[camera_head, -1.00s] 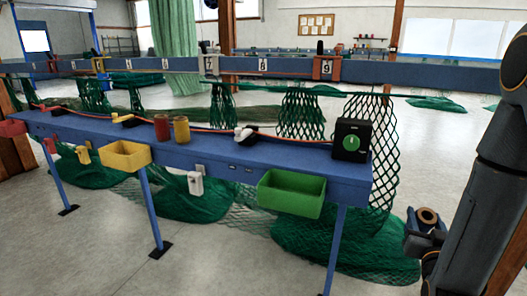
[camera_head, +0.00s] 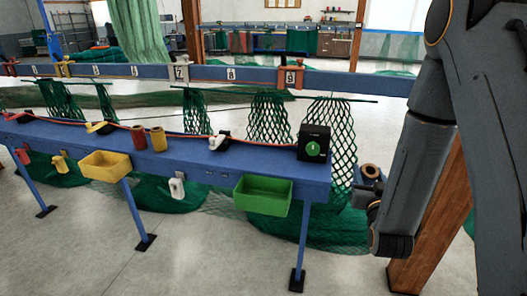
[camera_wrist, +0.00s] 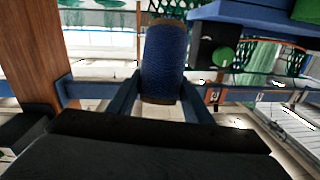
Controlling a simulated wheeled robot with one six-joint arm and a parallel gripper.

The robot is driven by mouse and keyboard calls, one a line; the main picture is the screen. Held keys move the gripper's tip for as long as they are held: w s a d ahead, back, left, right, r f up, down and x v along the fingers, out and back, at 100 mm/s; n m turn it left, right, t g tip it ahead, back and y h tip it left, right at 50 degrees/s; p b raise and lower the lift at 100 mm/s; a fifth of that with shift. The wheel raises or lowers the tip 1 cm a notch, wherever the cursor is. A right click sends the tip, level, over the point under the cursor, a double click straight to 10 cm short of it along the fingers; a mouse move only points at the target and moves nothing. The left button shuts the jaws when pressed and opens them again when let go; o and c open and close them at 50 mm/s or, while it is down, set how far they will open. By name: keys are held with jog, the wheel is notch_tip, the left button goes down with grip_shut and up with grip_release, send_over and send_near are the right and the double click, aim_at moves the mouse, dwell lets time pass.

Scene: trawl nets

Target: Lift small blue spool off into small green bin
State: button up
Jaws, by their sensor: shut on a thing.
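The small blue spool (camera_wrist: 164,60) is in my gripper (camera_wrist: 160,88), with a finger on each side of it in the wrist view. Its wound body is dark blue and its ends are brown. In the head view the brown top end of the spool (camera_head: 371,171) shows above my gripper (camera_head: 373,192), right of the bench and clear of it; the fingers are hard to make out there. The small green bin (camera_head: 263,205) hangs on the bench's front edge, left of my gripper. It looks empty. Part of the green bin (camera_wrist: 306,10) shows at the wrist view's upper right.
A black box with a green knob (camera_head: 313,143) stands on the blue bench (camera_head: 200,160) near its right end. A yellow bin (camera_head: 104,171) hangs farther left. Red and yellow spools stand behind it. Green nets hang behind the bench. A wooden post (camera_head: 432,225) stands beside my arm.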

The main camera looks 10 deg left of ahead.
jog(key=r+p, duration=0.2)
jog(key=s+r+p, duration=0.1)
jog(key=r, duration=0.1)
jog(key=shift+s+r+p, duration=0.1)
jog(key=shift+r+p, duration=0.2)
jog(key=shift+p, duration=0.05)
jog(key=a+f+m+g+h, duration=0.1)
jog(key=a+f+g+h, duration=0.15)
jog(key=a, duration=1.35)
jog(key=s+a+f+g, duration=0.1)
jog(key=s+a+f, duration=0.1)
jog(key=s+a, duration=0.3)
jog(key=s+a+f+m+g, duration=0.1)
jog(key=s+a, duration=0.4)
jog(key=a, duration=0.6)
jog(key=shift+s+a+f+h, duration=0.15)
jog(key=shift+f+h, duration=0.3)
jog(key=shift+f, duration=0.25)
jog(key=shift+g, duration=0.25)
